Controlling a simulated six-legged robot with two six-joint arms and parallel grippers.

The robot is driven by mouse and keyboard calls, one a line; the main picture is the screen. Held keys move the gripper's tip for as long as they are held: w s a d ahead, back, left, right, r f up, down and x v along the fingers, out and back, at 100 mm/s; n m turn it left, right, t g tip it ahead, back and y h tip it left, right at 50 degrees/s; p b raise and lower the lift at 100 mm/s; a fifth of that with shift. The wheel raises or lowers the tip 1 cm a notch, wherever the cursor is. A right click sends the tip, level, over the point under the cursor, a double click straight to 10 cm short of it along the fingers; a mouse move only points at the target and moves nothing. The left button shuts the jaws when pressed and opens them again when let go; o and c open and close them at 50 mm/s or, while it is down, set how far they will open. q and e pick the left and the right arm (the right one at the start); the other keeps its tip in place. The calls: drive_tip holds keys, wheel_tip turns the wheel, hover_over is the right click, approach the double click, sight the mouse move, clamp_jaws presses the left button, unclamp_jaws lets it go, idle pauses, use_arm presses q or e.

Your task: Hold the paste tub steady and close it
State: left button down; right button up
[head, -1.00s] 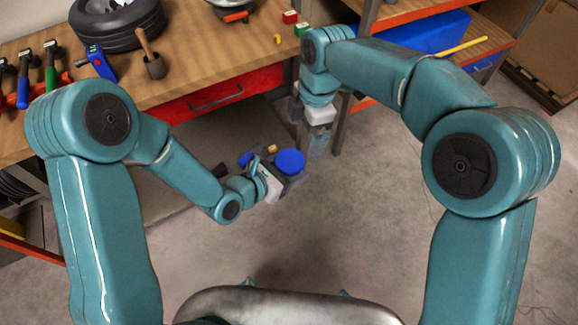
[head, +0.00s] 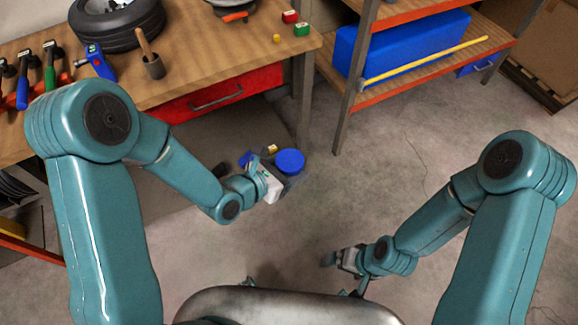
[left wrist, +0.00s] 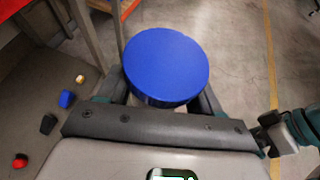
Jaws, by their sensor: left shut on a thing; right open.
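The paste tub shows as a round blue top (head: 290,161), held out in front of the workbench. In the left wrist view its flat blue top (left wrist: 166,64) covers the tub and looks level; the body below is mostly hidden. My left gripper (head: 284,180) is shut on the tub, with one finger on each side of it in the left wrist view. My right gripper (head: 330,259) is open and empty, low and to the right of the tub, well apart from it. I cannot tell how tightly the top sits.
The workbench (head: 195,65) carries a tyre (head: 118,38), hammers and a mallet (head: 152,62). Its red drawer (head: 215,95) lies behind the tub. A shelf with a blue box (head: 405,45) stands at the back right. Small coloured pieces (left wrist: 66,98) lie beyond my left gripper. The floor between my arms is clear.

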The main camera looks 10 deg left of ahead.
use_arm(q)
drive_tip(key=shift+r, duration=0.1)
drive_tip(key=w+a+r+n+t+y, duration=0.1)
drive_tip(key=w+a+r+n+y, duration=0.2)
drive_tip(key=a, duration=0.4)
drive_tip(key=w+a+r+n+t+y, duration=0.2)
drive_tip(key=w+a+r+n+y, duration=0.2)
drive_tip(key=a, duration=0.4)
drive_tip(key=shift+r+n+y, duration=0.5)
drive_tip(key=shift+r+y, duration=0.05)
drive_tip(key=shift+y, duration=0.05)
